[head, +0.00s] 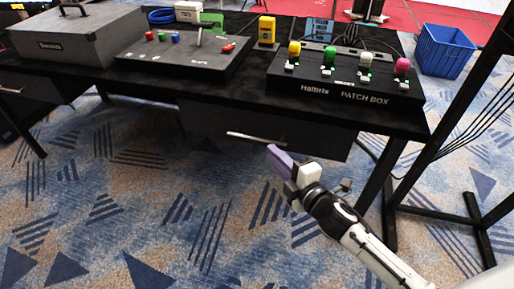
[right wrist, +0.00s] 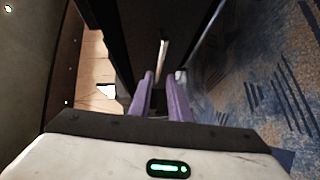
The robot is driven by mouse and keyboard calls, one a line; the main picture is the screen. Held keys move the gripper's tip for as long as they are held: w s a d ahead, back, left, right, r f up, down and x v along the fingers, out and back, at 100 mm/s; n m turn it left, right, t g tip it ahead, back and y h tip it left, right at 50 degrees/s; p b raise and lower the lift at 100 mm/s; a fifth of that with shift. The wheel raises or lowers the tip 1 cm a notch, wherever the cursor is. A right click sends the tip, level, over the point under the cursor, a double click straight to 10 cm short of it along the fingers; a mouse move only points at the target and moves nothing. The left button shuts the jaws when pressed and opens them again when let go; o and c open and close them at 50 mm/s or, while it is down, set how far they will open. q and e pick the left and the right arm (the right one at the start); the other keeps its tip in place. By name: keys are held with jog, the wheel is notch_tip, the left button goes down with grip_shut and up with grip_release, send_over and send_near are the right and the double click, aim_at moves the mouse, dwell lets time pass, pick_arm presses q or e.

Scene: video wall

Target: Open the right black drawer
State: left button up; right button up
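The right black drawer (head: 320,147) is under the dark table, and its front looks flush, with no opening seen. Its pale bar handle (head: 250,137) runs across the front, and the handle also shows in the right wrist view (right wrist: 163,55). My right gripper (head: 273,152) is at the right end of the handle. In the right wrist view its two purple fingers (right wrist: 160,78) are apart, with the handle in line with the gap just beyond the tips. I cannot tell whether they touch it. Nothing is seen held. My left gripper is not in view.
The black table (head: 215,92) carries a patch box (head: 340,85), a control panel (head: 180,62) and a grey case (head: 75,40). Another handle (head: 10,90) shows at the far left. A black stand (head: 440,140) is at the right. The carpet before the drawer is clear.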

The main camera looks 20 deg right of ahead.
aim_at(259, 140)
jog(key=b+x, duration=0.1)
jog(key=x, duration=0.8)
jog(key=shift+w+b, duration=0.4)
grip_shut()
